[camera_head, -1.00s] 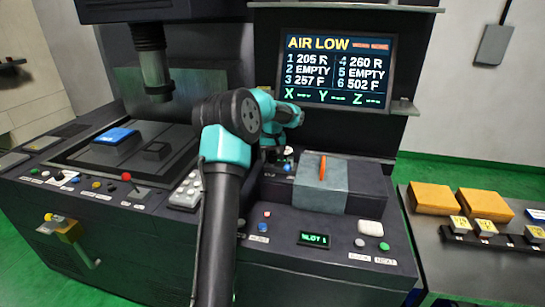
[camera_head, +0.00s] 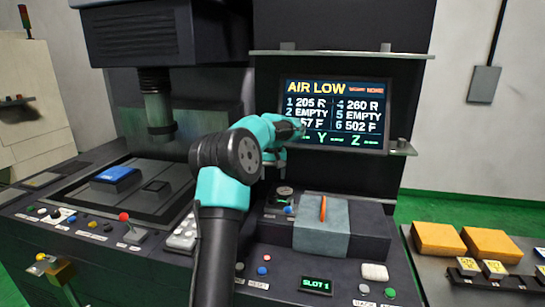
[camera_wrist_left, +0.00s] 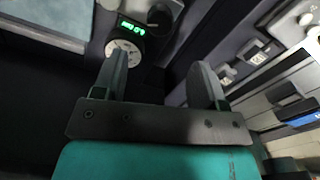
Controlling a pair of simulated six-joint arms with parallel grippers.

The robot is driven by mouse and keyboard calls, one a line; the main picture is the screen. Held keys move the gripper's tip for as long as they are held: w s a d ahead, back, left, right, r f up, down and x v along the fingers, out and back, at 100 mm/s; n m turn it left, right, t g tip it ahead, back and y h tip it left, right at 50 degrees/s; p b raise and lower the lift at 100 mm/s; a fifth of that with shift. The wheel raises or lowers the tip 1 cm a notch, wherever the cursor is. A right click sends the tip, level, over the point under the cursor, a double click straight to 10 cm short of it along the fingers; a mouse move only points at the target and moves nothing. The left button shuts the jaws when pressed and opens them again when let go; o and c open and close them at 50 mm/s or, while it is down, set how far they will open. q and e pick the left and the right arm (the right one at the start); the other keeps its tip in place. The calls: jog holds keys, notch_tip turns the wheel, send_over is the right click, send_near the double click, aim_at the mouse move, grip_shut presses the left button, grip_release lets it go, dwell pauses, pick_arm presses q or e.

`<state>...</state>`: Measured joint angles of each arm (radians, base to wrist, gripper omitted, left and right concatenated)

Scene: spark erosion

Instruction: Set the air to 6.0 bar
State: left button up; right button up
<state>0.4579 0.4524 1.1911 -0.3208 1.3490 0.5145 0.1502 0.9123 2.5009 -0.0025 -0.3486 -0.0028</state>
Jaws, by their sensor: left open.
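The screen (camera_head: 335,115) reads AIR LOW on its top line. A small round dial (camera_head: 284,191) with a blue knob (camera_head: 289,209) below it sits on the console under the screen. My left gripper (camera_head: 277,160) is above this dial, partly hidden by its own wrist. In the left wrist view the gripper (camera_wrist_left: 160,65) is open, with nothing visible between its fingers. A round pale dial (camera_wrist_left: 123,50) and a green lit readout (camera_wrist_left: 132,27) show beyond the left fingertip; the readout's digits are too blurred to read. My right gripper is in no view.
A grey block with an orange lever (camera_head: 322,208) stands right of the dial. Orange blocks (camera_head: 438,238) lie on the right-hand bench. A shelf (camera_head: 340,54) juts out above the screen.

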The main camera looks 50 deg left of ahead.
pick_arm(q)
notch_tip(320, 180, up, 7)
jog(key=shift+r, duration=0.15)
dwell(0.5)
